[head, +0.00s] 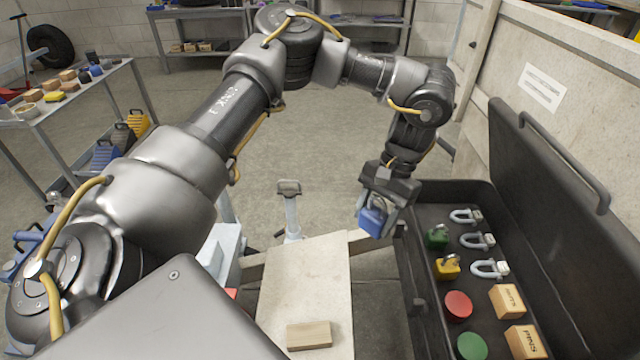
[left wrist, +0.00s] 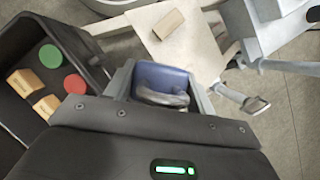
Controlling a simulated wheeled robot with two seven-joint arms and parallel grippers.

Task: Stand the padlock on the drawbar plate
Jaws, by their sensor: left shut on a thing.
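A blue padlock (head: 371,221) is held in my left gripper (head: 378,215), in the air between the pale drawbar plate and the black toolbox. In the left wrist view the blue padlock (left wrist: 160,78) sits between the two fingers (left wrist: 160,85), with its grey shackle toward the palm. The drawbar plate (head: 303,285) lies to the left of the gripper in the head view, flat and pale. It also shows in the left wrist view (left wrist: 190,48), beyond the padlock. My right gripper is in neither view.
A wooden block (head: 309,335) lies on the plate's near end. The open black toolbox (head: 408,262) at right holds green and yellow padlocks, shackles, red and green discs and wooden blocks. A jack-like post (head: 291,210) stands beyond the plate. Most of the plate is bare.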

